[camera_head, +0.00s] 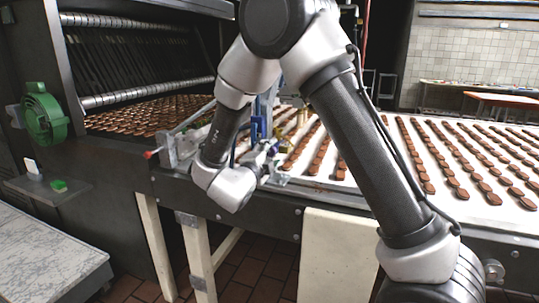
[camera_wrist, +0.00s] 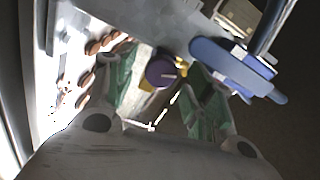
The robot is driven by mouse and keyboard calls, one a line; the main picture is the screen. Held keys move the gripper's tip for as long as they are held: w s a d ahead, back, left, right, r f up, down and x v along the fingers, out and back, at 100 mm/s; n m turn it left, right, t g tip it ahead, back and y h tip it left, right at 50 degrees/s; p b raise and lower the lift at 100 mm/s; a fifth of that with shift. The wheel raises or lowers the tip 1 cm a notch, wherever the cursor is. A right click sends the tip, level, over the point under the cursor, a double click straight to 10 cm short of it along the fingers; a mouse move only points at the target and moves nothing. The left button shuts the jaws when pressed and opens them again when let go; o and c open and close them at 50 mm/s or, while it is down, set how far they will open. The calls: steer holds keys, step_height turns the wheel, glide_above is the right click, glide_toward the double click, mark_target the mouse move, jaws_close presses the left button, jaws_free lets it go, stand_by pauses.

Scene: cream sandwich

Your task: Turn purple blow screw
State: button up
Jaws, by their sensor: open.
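The purple screw (camera_wrist: 161,71) shows as a round, dark purple knob in the upper middle of the wrist view. My gripper (camera_wrist: 165,84) is open, with one green-padded finger on either side of the knob in that picture. A gap shows between the knob and the right finger. I cannot tell whether the left finger touches it or how deep the knob sits between the fingers.
A blue part (camera_wrist: 232,66) on a metal bar lies close to the right finger. Rows of brown biscuits (camera_head: 440,160) lie on the white conveyor. A green wheel (camera_head: 45,115) is on the machine at left. A red-tipped rod (camera_head: 150,154) sticks out left of my wrist.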

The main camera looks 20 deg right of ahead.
steer(key=v, duration=1.1)
steer(key=shift+s+a, duration=0.1)
steer(key=shift+s, duration=0.05)
